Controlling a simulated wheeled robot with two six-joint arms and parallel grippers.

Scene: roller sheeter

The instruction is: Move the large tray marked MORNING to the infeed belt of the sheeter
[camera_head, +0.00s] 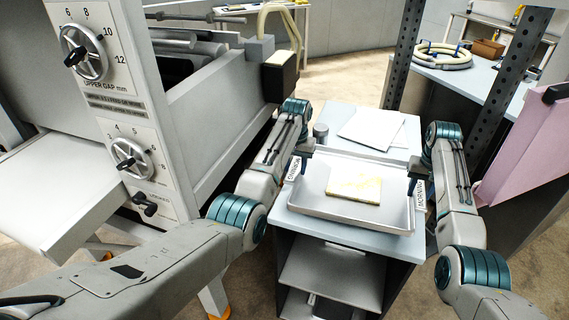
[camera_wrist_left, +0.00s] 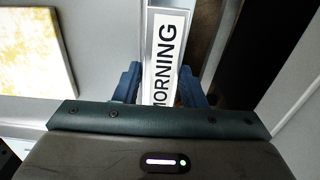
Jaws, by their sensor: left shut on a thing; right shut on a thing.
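The large metal tray (camera_head: 312,198) rests on, or just over, a light blue-topped cabinet in the head view; I cannot tell if it touches. A pale yellow slab (camera_head: 353,187) lies in it, and part of the slab (camera_wrist_left: 35,52) shows in the left wrist view. The tray's left end label (camera_wrist_left: 165,55) reads MORNING. My left gripper (camera_head: 304,152) is shut on the tray's left end, with its fingers either side of the label. My right gripper (camera_head: 414,182) is shut on the right end, by another label (camera_head: 420,195). The sheeter (camera_head: 210,120) stands left, with a white flat shelf or belt (camera_head: 50,190) projecting from it.
The cabinet (camera_head: 290,222) has open shelves below and white sheets (camera_head: 372,128) behind the tray. A grey cylinder (camera_head: 321,131) stands near the tray's back left. Dark perforated posts (camera_head: 510,75) and a pink panel (camera_head: 530,145) are at right. Open floor shows between sheeter and cabinet.

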